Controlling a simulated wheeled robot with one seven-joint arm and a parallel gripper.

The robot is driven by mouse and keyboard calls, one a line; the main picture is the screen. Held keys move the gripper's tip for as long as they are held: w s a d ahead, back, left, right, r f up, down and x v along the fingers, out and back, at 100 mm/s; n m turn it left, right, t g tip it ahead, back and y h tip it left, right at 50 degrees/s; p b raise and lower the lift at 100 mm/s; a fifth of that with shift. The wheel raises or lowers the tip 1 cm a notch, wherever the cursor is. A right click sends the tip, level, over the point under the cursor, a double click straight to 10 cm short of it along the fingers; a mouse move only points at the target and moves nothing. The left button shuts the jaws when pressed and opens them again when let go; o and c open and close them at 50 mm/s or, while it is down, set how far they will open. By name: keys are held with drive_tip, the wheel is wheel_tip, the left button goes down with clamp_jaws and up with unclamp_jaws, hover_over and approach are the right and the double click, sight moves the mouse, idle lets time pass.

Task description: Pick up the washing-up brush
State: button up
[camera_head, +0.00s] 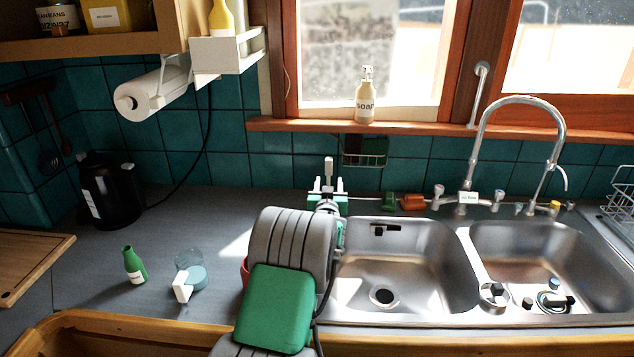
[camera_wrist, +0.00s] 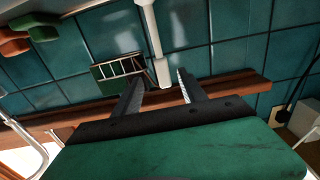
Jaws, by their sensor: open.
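A pale upright handle, which looks like the washing-up brush (camera_head: 328,172), stands at the back of the counter, left of the sinks. It also shows in the wrist view (camera_wrist: 153,45), where its narrow end lies between the fingertips with a gap on either side. My gripper (camera_head: 328,187) is open at the back of the counter around this handle; in the wrist view its two dark fingers (camera_wrist: 158,82) are spread. I cannot tell whether either finger touches the handle. The brush's lower part is hidden by my arm in the head view.
A wire rack (camera_head: 364,153) hangs on the tiles, close by the fingers. A green block (camera_head: 388,200) and an orange-brown one (camera_head: 412,202) lie behind the sink (camera_head: 400,260). The windowsill (camera_head: 420,129) with a soap bottle (camera_head: 365,97) is above. A green bottle (camera_head: 135,266) stands left.

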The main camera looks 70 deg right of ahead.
sight(329, 172)
drive_tip(key=p+x, duration=0.1)
drive_tip(key=x, duration=0.2)
drive_tip(key=p+x, duration=0.1)
drive_tip(key=x, duration=0.3)
drive_tip(key=shift+w+f+p, duration=0.1)
drive_tip(key=shift+w+p, duration=0.15)
drive_tip(key=shift+p, duration=0.15)
drive_tip(key=shift+s, duration=0.1)
clamp_jaws()
